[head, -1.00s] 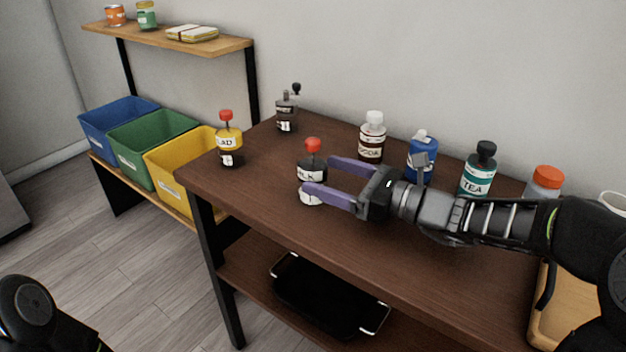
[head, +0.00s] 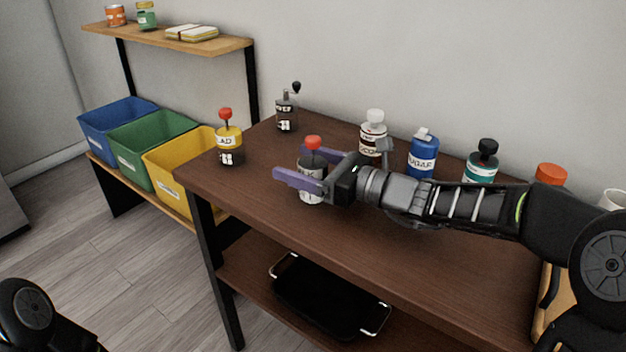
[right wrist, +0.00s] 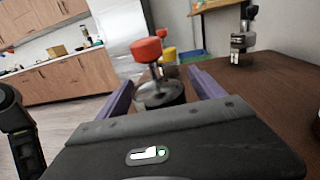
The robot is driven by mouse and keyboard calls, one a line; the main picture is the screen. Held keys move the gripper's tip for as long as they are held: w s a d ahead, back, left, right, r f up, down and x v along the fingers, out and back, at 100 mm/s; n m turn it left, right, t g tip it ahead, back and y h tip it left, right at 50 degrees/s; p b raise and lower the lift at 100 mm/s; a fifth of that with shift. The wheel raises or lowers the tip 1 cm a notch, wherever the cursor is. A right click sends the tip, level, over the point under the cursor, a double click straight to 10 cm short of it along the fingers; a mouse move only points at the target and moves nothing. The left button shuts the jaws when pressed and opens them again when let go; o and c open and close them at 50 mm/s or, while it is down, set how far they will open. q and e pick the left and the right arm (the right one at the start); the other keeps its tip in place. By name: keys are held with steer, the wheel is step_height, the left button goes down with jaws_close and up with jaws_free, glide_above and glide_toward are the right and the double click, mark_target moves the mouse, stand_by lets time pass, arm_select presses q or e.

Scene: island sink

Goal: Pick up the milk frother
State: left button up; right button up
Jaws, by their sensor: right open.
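The milk frother (head: 312,188), a white-labelled jar with a red knob on a dark stem, stands upright on the brown table. My right gripper (head: 291,164) is open around it, with one purple finger on the near side and one on the far side. The palm is close to the jar. In the right wrist view the frother's red knob and dark lid (right wrist: 158,93) show between the two fingers; its lower body is hidden behind the palm. I cannot tell whether a finger touches it. My left gripper is out of view.
A similar yellow-labelled jar (head: 229,150) stands at the table's left end, with a grinder (head: 287,112) behind. Brown-white (head: 372,138), blue (head: 422,158) and teal (head: 481,168) bottles line the back. Coloured bins (head: 155,140) stand left. A black tray (head: 328,300) lies on the lower shelf.

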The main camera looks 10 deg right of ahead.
stand_by(0.5)
steer(key=c, duration=1.6)
